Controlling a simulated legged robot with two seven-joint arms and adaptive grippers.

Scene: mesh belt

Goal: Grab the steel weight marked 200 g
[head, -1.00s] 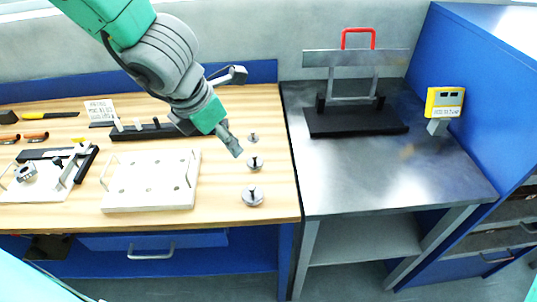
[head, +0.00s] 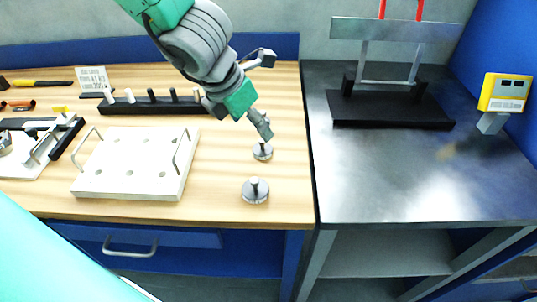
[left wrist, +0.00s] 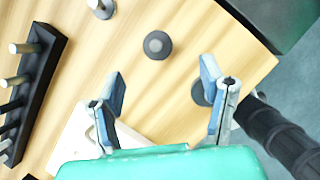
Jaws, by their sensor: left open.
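Two steel weights with knobs show on the wooden bench in the head view: a front weight (head: 256,191) and a middle weight (head: 262,152). A third, far weight (left wrist: 103,7) shows at the top edge of the left wrist view. I cannot read any marks, so I cannot tell which is 200 g. My left gripper (head: 261,124) is open and empty, pointing down just above the middle weight. In the left wrist view its fingers (left wrist: 162,75) stand apart, with the middle weight (left wrist: 157,45) beyond the gap. One finger partly hides the front weight (left wrist: 199,93). My right gripper is out of view.
A white board with handles (head: 130,165) and a black peg rack (head: 150,105) lie left of the weights. A small printed sign (head: 92,80) stands behind. A steel table (head: 415,170) on the right bears a black stand (head: 390,108) and a yellow device (head: 504,92).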

